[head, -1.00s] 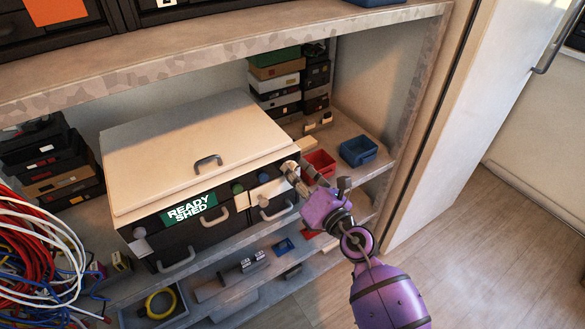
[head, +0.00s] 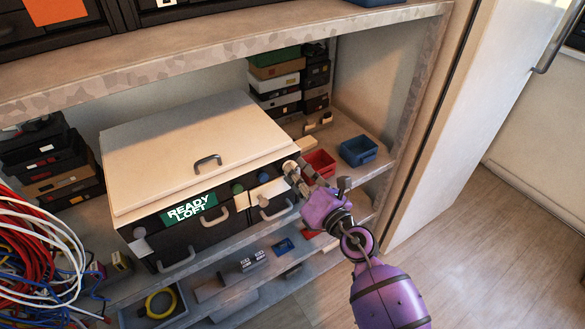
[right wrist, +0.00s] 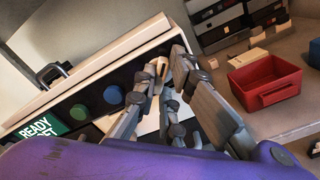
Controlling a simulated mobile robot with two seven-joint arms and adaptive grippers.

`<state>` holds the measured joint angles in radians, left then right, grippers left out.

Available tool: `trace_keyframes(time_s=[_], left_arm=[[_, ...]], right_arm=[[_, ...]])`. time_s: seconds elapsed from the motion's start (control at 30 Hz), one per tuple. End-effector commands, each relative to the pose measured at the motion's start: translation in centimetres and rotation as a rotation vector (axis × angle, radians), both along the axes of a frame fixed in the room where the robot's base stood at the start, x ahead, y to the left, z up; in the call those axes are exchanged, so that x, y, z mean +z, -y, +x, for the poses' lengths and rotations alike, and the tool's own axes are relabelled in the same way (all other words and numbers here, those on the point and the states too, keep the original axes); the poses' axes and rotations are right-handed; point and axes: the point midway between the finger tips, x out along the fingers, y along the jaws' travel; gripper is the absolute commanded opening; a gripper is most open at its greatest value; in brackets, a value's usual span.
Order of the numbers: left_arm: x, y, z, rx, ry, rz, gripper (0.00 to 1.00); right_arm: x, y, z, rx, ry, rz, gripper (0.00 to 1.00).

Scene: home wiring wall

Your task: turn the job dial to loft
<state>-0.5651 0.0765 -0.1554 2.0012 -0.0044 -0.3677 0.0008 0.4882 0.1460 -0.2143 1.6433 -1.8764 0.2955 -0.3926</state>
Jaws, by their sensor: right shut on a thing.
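The wiring box (head: 185,150) has a pale lid and a dark front, and stands on the shelf. Its green display (head: 188,209) reads READY LOFT; part of it shows in the right wrist view (right wrist: 38,134). My right gripper (head: 291,170) is at the right end of the box front. In the right wrist view its fingers (right wrist: 168,82) are closed around a small pale knob (right wrist: 161,68), which looks like the job dial. The fingers hide most of the dial and any marks around it. My left gripper is not in view.
A green knob (right wrist: 112,94) and a blue knob (right wrist: 82,112) sit left of the gripper. A red bin (head: 318,163) and a blue bin (head: 358,151) stand to the right. A heap of cables (head: 35,250) lies at the left.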

Motion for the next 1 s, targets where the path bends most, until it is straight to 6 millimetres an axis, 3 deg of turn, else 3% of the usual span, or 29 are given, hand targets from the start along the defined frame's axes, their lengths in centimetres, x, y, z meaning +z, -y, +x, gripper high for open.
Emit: trace_keyframes(time_s=[0.37,1.0], left_arm=[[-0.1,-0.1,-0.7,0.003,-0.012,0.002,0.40],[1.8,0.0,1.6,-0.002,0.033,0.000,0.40]], right_arm=[[0.0,0.0,0.0,0.000,0.000,0.000,0.00],[0.1,0.0,0.0,-0.001,-0.103,0.143,0.00]])
